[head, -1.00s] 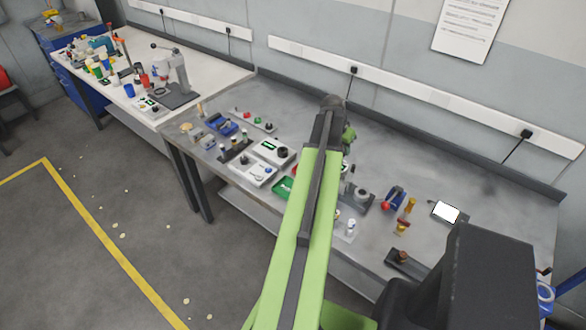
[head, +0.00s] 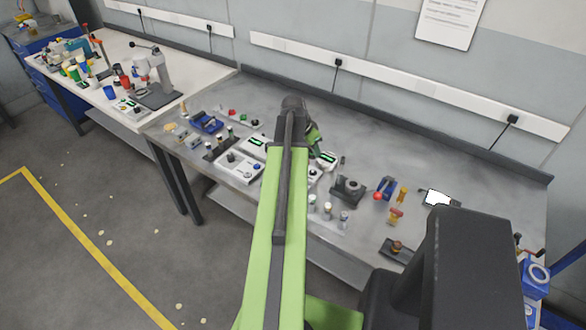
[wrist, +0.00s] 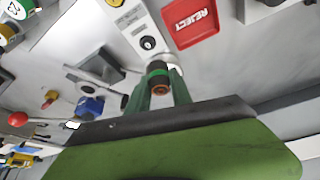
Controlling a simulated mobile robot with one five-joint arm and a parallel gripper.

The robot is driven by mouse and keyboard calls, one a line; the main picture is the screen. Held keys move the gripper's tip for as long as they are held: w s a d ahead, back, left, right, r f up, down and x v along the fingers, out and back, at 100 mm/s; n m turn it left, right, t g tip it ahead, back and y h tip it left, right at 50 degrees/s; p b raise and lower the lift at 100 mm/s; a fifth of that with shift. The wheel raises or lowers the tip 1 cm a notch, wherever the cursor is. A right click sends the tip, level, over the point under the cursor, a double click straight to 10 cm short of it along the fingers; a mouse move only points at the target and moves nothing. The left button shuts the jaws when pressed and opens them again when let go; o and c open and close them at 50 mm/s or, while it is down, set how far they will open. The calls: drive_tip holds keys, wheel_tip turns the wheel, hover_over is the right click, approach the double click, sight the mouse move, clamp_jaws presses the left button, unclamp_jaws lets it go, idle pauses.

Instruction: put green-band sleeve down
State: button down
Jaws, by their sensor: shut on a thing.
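The green-band sleeve (wrist: 159,79) is a small dark cylinder with a green band and a brownish end, seen in the wrist view. My gripper (wrist: 163,92) is shut on it with two green fingers, one on each side. A pale round part shows just behind the sleeve, and I cannot tell whether the two touch. In the head view my gripper (head: 314,142) shows only partly beside the arm's end, over the grey bench (head: 400,160). The sleeve is hidden there.
A red REJECT tray (wrist: 190,22) and a white device with a dark knob (wrist: 146,40) lie close to the sleeve in the wrist view. A dark fixture (head: 348,189), a blue part with a red ball (head: 385,187) and a phone-like screen (head: 437,197) stand rightward.

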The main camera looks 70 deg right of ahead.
drive_tip(key=w+f+b, duration=0.1)
drive_tip(key=w, duration=0.1)
drive_tip(key=w+d+f+b, duration=0.1)
drive_tip(key=w+f, duration=0.1)
drive_tip(key=w, duration=0.1)
drive_tip(key=w+d+f+b, duration=0.1)
drive_tip(key=w+f, duration=0.1)
drive_tip(key=shift+w+d+b, duration=0.15)
drive_tip(key=shift+w+b, duration=0.15)
drive_tip(key=shift+b, duration=0.05)
drive_tip(key=shift+w, duration=0.2)
wheel_tip(320, 180, down, 4)
drive_tip(key=b, duration=0.4)
drive_tip(key=shift+f, duration=0.25)
drive_tip(key=shift+r, duration=0.25)
drive_tip(key=shift+f, duration=0.2)
drive_tip(key=c, duration=1.4)
unclamp_jaws()
drive_tip(key=shift+r, duration=0.1)
drive_tip(key=shift+c, duration=0.2)
drive_tip(key=shift+r, duration=0.1)
drive_tip(key=p+v, duration=1.1)
drive_tip(key=v, duration=0.1)
